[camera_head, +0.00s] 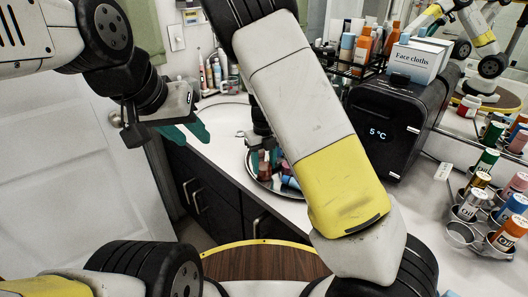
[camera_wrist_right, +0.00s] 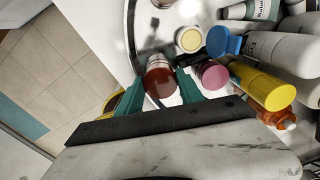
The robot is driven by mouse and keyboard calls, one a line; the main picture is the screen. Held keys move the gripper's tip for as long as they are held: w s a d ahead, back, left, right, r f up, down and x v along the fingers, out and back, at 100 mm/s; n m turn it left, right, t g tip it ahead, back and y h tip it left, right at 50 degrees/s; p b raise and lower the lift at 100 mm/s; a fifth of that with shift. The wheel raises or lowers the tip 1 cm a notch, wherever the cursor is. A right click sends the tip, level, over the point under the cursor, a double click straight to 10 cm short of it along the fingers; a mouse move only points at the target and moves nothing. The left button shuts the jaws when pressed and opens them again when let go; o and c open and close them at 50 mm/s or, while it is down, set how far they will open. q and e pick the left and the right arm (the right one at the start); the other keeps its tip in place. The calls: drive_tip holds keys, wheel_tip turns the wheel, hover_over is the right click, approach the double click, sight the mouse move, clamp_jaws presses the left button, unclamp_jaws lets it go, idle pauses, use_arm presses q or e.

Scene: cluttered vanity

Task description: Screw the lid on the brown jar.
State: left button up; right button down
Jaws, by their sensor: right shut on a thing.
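In the right wrist view, a reddish-brown jar or bottle (camera_wrist_right: 161,85) with a paler end sits between the teal fingers of my right gripper (camera_wrist_right: 172,90), which is shut on it. I cannot tell for sure that it is the brown jar. A round cream-topped piece (camera_wrist_right: 189,39) lies just beyond it; I cannot tell if it is the lid. In the head view my right gripper (camera_head: 264,148) is low over the round tray (camera_head: 262,182), mostly hidden behind my right arm. My left gripper (camera_head: 190,134) hangs left of the counter, empty, its teal fingers apart.
A black box reading 5 °C (camera_head: 385,125) and a bottle rack (camera_head: 480,222) stand right. The counter's left front (camera_head: 222,148) is clear.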

drive_tip(key=m, duration=0.4)
drive_tip(key=shift+m, duration=0.3)
drive_tip(key=shift+c, duration=1)
unclamp_jaws()
drive_tip(key=shift+r, duration=2.25)
